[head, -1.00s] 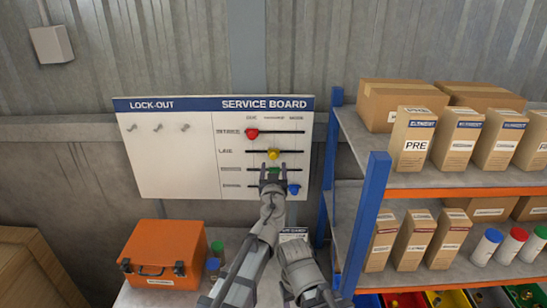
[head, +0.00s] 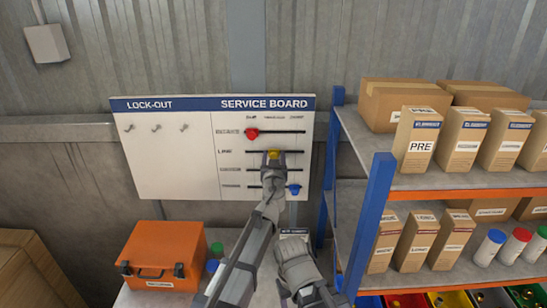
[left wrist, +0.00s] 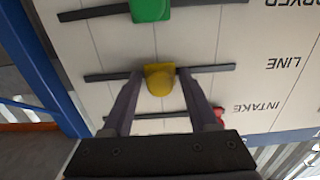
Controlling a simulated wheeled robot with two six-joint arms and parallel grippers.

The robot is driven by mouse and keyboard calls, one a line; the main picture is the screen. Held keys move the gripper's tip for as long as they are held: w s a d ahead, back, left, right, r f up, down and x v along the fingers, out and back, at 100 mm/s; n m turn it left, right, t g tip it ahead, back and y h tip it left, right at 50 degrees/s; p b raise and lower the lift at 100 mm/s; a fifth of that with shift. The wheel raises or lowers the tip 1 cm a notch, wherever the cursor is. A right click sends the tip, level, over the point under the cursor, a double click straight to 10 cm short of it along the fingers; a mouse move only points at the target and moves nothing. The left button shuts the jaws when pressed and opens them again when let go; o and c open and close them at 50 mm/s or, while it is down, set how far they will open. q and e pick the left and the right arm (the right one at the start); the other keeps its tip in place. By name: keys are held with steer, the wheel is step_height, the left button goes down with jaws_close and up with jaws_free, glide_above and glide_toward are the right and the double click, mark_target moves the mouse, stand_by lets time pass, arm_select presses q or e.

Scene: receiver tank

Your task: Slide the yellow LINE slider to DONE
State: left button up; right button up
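The yellow LINE slider (head: 273,154) sits near the middle of its dark horizontal track on the service board (head: 170,175). In the left wrist view, which shows the board upside down, the yellow knob (left wrist: 159,81) is between the fingers of my left gripper (left wrist: 160,73). One finger is on each side, with small gaps apparent, so the gripper looks open around the knob. In the head view my left gripper (head: 273,160) covers the knob's lower part. The column headings at the top of the board are blurred.
The red slider (head: 252,133) is at the left of the track above. The blue slider (head: 294,190) is at the right of the lowest track. The green slider (left wrist: 150,9) shows in the wrist view. A blue-posted shelf (head: 367,225) stands right; an orange case (head: 160,255) lies left.

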arm_select(q)
jaws_close()
stand_by(1.2)
